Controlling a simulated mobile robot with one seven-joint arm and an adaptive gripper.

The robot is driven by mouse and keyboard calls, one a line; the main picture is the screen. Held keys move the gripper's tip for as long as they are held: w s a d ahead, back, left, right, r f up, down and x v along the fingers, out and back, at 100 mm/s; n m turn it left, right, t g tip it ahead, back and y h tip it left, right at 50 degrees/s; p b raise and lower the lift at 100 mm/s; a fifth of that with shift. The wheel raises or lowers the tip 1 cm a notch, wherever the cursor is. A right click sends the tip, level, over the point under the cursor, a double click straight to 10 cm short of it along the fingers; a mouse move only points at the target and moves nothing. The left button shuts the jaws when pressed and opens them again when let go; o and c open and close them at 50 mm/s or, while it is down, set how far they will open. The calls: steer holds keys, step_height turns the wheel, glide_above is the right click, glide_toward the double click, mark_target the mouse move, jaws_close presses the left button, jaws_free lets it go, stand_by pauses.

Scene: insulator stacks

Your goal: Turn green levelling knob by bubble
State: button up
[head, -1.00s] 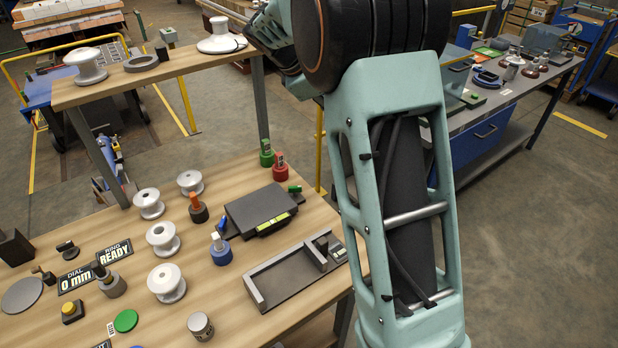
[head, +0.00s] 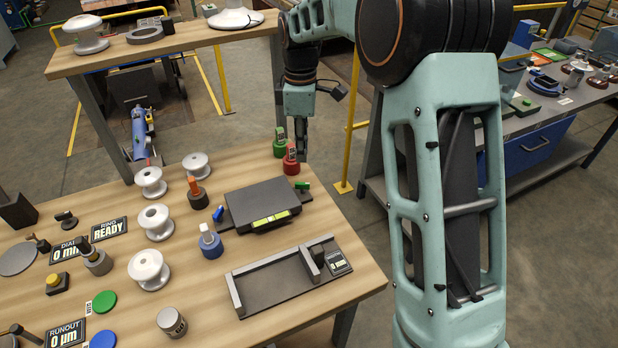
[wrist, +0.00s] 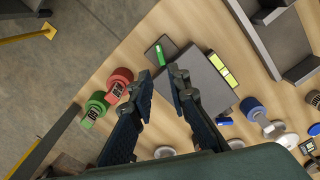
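The green levelling knob (head: 303,187) is a small lever at the right end of a dark levelling block (head: 258,198). It also shows in the wrist view (wrist: 160,53), just beyond my fingertips. A yellow-green bubble strip (head: 270,218) runs along the block's front edge and is also in the wrist view (wrist: 222,70). A blue knob (head: 218,214) sits at the block's left end. My gripper (head: 302,158) points down near the red-based piece, behind the green knob. In the wrist view my gripper (wrist: 162,77) is open, with nothing between its fingers.
Red (head: 291,164) and green-based (head: 280,147) pieces stand close beside my gripper. A blue-based piece (head: 211,245) and a dark tray-like fixture (head: 238,296) are nearer. White insulators (head: 155,222) stand to the left. A raised shelf (head: 180,41) is behind. Floor lies beyond the right edge.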

mark_target(302, 183)
step_height(302, 183, down, 10)
steer(key=shift+f+b, duration=0.25)
steer(key=shift+b, duration=0.1)
jaws_close()
